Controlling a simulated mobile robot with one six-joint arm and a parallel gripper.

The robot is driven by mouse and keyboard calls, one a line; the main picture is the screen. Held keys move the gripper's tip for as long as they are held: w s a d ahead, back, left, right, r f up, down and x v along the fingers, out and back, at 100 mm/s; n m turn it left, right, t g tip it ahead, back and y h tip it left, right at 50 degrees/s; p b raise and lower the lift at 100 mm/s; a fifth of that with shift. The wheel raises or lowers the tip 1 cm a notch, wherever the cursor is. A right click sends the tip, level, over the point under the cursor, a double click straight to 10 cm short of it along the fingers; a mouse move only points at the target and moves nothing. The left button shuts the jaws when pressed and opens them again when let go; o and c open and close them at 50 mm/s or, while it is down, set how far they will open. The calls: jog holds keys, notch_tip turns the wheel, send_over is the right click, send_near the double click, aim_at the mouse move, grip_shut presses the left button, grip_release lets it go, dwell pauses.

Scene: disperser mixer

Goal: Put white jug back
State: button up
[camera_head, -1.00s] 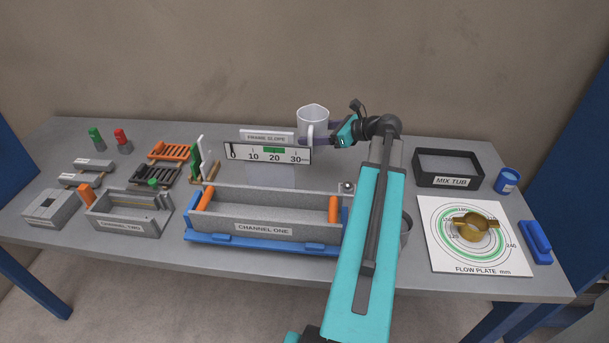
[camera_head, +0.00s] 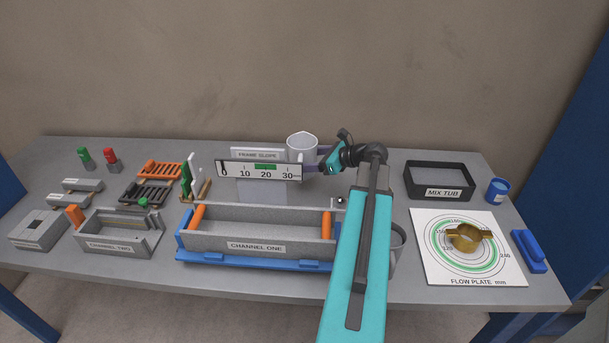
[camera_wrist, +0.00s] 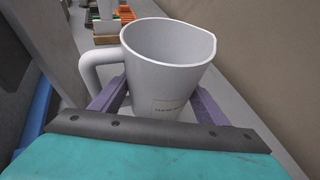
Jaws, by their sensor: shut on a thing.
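The white jug (camera_head: 302,146) is upright at the back of the bench, behind the right end of the slope gauge panel. In the wrist view the jug (camera_wrist: 168,62) stands between the two purple fingers, with its handle on the left and a small label low on its side. My gripper (camera_wrist: 158,100) is shut on the jug's body. In the head view my gripper (camera_head: 309,165) reaches it from the right. The gauge panel hides the jug's lower part in the head view, so I cannot tell whether its base touches the bench.
The FRAME SLOPE gauge (camera_head: 259,170) stands close in front of the jug. The CHANNEL ONE trough (camera_head: 259,230) lies nearer. The MIX TUB (camera_head: 439,180) and flow plate (camera_head: 467,270) are at the right. Bench behind the MIX TUB and right of my wrist is clear.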

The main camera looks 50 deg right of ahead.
aim_at(305, 174)
jog(key=shift+f, duration=1.15)
jog(key=shift+f+p, duration=0.5)
jog(key=shift+f, duration=1.4)
jog(key=shift+f, duration=0.1)
jog(key=o, duration=1.3)
jog(key=b+v, duration=0.2)
jog(key=v, duration=1)
